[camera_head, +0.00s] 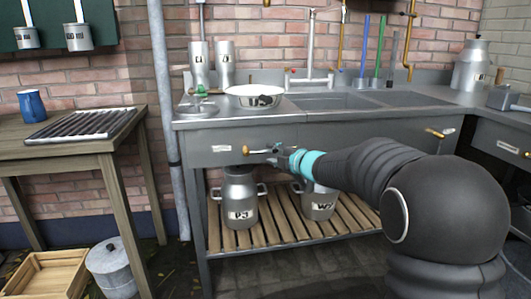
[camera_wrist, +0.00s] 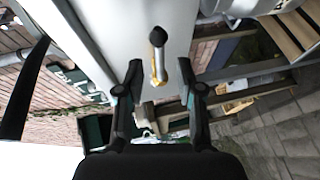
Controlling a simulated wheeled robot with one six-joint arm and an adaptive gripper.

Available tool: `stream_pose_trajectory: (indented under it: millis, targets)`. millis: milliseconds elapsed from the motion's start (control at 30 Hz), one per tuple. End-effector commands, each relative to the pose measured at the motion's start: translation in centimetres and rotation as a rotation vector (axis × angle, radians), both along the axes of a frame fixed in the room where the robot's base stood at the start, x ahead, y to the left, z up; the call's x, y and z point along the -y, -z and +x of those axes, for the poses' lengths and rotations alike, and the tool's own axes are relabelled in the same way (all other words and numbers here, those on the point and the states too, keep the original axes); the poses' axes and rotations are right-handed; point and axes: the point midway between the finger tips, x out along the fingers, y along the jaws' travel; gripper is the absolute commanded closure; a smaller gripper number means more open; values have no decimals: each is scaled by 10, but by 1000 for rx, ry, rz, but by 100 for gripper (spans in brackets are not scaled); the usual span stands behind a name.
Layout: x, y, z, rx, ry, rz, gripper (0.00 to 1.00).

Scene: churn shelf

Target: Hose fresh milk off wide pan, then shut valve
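The wide pan (camera_head: 254,97) sits on the counter, left of the sink, with a white inside; milk on it cannot be made out. A tap (camera_head: 310,62) with small red and blue marks stands behind the sink. I cannot tell which fitting is the task's valve. My gripper (camera_head: 279,155) is in front of the counter's front panel, below the pan, close to a brass-ended handle (camera_head: 246,150). In the wrist view, my gripper (camera_wrist: 160,80) has its fingers apart with nothing held. A brass handle with a dark knob (camera_wrist: 158,52) lies just beyond the fingertips. No hose is clearly visible.
Milk cans (camera_head: 240,197) stand on the slatted shelf (camera_head: 285,220) below. Blue and green rods (camera_head: 364,46) stand upright behind the sink. A wooden table (camera_head: 70,140) holds a rack and a blue mug (camera_head: 32,106). Another can (camera_head: 471,65) stands at the right.

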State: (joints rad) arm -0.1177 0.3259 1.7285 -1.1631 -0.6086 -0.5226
Motion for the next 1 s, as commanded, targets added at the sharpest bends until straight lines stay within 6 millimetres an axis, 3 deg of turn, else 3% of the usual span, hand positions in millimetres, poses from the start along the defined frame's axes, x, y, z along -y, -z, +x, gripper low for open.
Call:
stream_pose_trajectory:
  millis: [300, 700, 867, 1000]
  targets:
    - [-26, 8, 32, -1, 0, 1, 63]
    - [-30, 8, 37, 0, 1, 1, 63]
    - [-29, 8, 37, 0, 1, 1, 100]
    - [-29, 8, 37, 0, 1, 1, 100]
